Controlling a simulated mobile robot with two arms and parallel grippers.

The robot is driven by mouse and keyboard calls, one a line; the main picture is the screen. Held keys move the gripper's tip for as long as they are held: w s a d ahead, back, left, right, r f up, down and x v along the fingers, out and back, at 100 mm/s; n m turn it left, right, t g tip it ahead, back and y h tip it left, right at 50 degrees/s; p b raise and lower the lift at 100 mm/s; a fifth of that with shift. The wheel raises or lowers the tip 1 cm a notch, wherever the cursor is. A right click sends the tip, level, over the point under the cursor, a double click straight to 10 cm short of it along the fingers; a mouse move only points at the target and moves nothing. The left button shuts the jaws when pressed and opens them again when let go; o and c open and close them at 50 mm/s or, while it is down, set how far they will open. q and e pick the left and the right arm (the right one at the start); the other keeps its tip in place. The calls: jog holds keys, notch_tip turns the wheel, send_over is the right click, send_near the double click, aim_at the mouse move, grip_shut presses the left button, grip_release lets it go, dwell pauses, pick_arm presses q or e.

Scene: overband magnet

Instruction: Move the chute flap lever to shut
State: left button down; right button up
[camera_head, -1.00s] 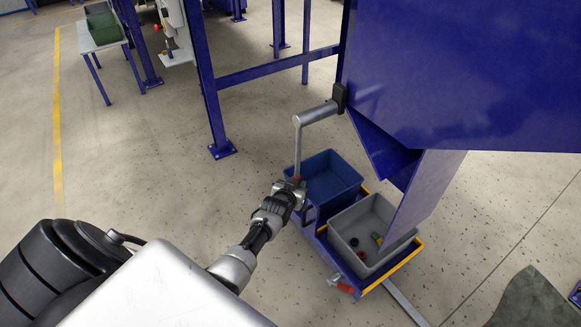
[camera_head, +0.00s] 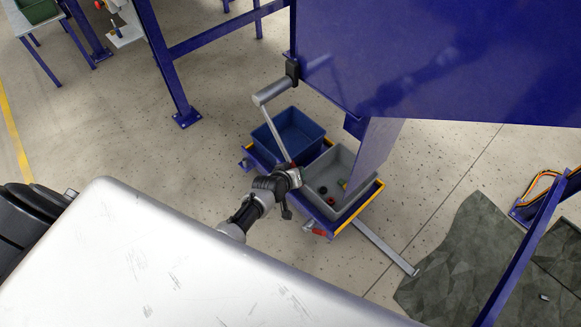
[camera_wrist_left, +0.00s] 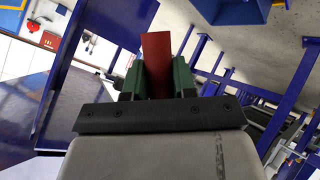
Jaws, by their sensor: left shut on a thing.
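The chute flap lever (camera_head: 277,128) is a thin grey arm hanging from a thick grey shaft at the blue chute's left side. It slants down to the right. My left gripper (camera_head: 292,176) is at its lower end, shut on the lever's red grip. In the left wrist view the red grip (camera_wrist_left: 157,52) stands between the green-padded fingers (camera_wrist_left: 157,76). The blue chute flap (camera_head: 377,150) hangs below the chute body (camera_head: 430,60), over the grey bin. My right gripper is not in view.
A blue bin (camera_head: 303,133) and a grey bin (camera_head: 345,203) with several small pieces stand on a low cart with yellow edges (camera_head: 372,198), close to my left gripper. A blue frame post (camera_head: 163,65) stands at left. A dark rubble patch (camera_head: 465,250) lies at right.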

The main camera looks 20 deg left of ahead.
pick_arm(q)
jog(key=shift+d+r, duration=0.1)
dwell(0.3)
jog(key=c, duration=0.9)
grip_release()
jog(key=shift+s+r+p, duration=0.3)
jog(key=shift+s+r, duration=0.05)
jog(key=shift+s, duration=0.1)
jog(key=p+v, duration=0.1)
jog(key=v, duration=0.8)
jog(key=shift+s+r+p, duration=0.2)
jog(key=shift+s+p, duration=0.1)
